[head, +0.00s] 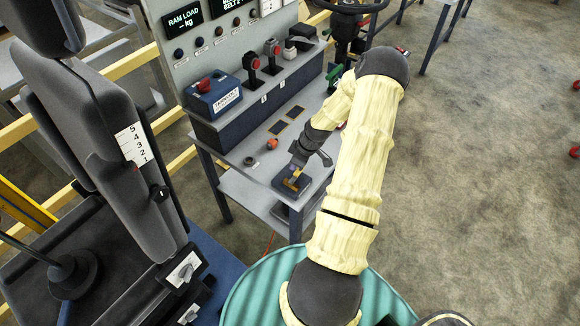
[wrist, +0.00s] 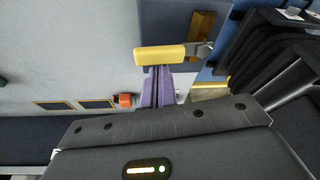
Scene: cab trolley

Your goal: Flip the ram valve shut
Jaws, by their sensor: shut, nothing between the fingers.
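What looks like the ram valve is a dark blue-grey block (head: 284,188) with yellow parts on the grey trolley top, near its front edge. In the wrist view its yellow lever handle (wrist: 160,55) lies crosswise beside a brass-coloured bracket (wrist: 202,28), joined to it by a short grey metal piece. My gripper (head: 294,172) is over the valve in the head view and partly covers it. In the wrist view the purple fingers of my gripper (wrist: 158,84) are shut and empty, their tips at the handle's near side. I cannot tell whether they touch it.
An orange knob (head: 272,144) and two dark pads (head: 286,118) lie on the trolley top (head: 245,135). A blue box with a red knob (head: 212,93) and red-topped levers (head: 272,50) stand on the raised ledge behind. A black seat (head: 95,130) is at the left.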

